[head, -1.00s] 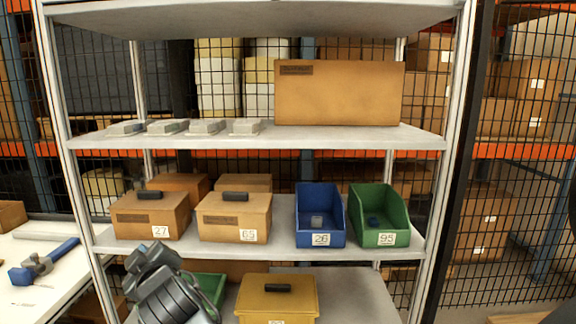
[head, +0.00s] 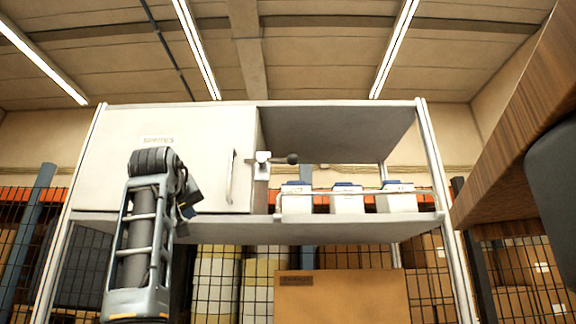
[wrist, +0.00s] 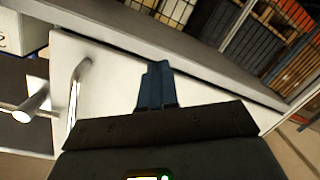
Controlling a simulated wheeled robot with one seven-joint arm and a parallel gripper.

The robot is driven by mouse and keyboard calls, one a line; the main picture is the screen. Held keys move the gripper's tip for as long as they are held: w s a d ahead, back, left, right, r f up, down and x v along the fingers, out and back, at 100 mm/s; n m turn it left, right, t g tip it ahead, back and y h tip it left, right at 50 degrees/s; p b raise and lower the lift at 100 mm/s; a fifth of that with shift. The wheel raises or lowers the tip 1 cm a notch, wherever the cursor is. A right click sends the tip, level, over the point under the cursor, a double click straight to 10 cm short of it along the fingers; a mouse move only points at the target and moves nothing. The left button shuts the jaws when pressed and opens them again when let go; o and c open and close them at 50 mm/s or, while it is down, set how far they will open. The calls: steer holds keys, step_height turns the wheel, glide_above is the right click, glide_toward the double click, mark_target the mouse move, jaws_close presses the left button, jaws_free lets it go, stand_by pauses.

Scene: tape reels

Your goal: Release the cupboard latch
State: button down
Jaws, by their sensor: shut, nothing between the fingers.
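The white cupboard (head: 115,185) fills the left part of the top shelf, with its door shut. Its vertical bar handle (head: 231,178) is near the door's right edge. The latch (head: 262,165) is just right of the handle, its lever sticking out right to a dark knob (head: 292,159). My gripper (head: 189,208) is in front of the door, left of the handle, partly hidden by my arm. In the wrist view my gripper (wrist: 157,75) is shut and empty over the white door. The handle (wrist: 75,95) and latch lever (wrist: 30,105) are at the left, apart from the fingers.
Several white bins (head: 347,200) stand behind a rail right of the latch. A large cardboard box (head: 340,298) is on the shelf below. A wooden surface (head: 520,130) juts in at upper right. The space before the latch looks clear.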

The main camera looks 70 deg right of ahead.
steer(key=s+a+r+m+g, duration=0.1)
steer(key=s+r+m+g, duration=0.2)
steer(key=s+r, duration=2.1)
steer(key=shift+a+r+m+y, duration=0.25)
steer(key=shift+m+y, duration=0.15)
steer(key=shift+m, duration=0.5)
steer(key=shift+d, duration=0.1)
steer(key=p, duration=0.3)
glide_above(281, 160)
steer(key=s+a, duration=0.3)
steer(key=a, duration=0.1)
step_height(281, 160, down, 3)
steer(key=shift+d+f, duration=0.4)
steer(key=shift+f, duration=0.4)
steer(key=shift+d+f, duration=0.4)
steer(key=shift+f, duration=0.35)
steer(key=shift+s, duration=0.1)
steer(key=shift+s+f+b, duration=0.1)
steer(key=shift+b, duration=0.2)
